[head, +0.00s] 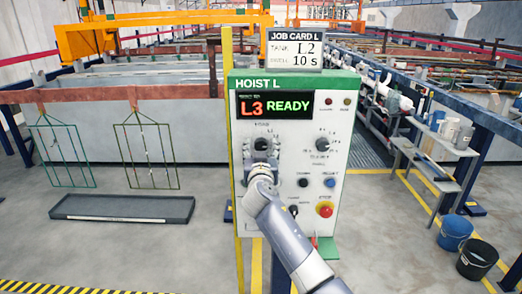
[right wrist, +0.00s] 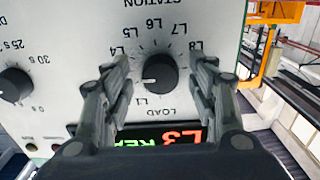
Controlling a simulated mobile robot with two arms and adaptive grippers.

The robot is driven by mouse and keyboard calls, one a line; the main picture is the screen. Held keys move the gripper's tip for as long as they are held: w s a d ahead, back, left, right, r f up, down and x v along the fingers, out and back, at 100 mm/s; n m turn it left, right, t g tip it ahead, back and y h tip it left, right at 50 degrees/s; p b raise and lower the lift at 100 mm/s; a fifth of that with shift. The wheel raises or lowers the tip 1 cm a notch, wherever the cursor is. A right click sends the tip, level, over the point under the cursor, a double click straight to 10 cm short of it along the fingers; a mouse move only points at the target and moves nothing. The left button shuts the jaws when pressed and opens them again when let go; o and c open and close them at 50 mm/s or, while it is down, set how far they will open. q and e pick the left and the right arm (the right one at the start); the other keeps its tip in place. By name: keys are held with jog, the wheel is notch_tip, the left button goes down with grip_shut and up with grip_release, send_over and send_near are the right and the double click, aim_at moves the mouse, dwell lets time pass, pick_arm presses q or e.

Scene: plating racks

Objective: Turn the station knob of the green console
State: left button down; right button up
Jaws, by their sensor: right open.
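The green-edged console (head: 233,84) is headed HOIST L, and its display (head: 275,105) reads L3 READY. The job card (head: 295,51) above it reads L2 and 10 s. My right gripper (head: 262,162) is in front of the black station knob (head: 261,143), which it partly covers. In the right wrist view the panel is upside down. My right gripper (right wrist: 163,88) is open there, one finger on either side of the station knob (right wrist: 158,73), with gaps showing. The knob's white mark points left; the labels between L1 and L4 are hidden by a finger. My left gripper is not in view.
A second knob (right wrist: 14,84), with a seconds scale, sits beside the station knob. Lower on the console are a blue button (head: 330,182) and a red button (head: 325,210). Two buckets (head: 478,258) stand on the floor at right.

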jog(key=c, duration=1.1)
jog(key=shift+o, duration=0.2)
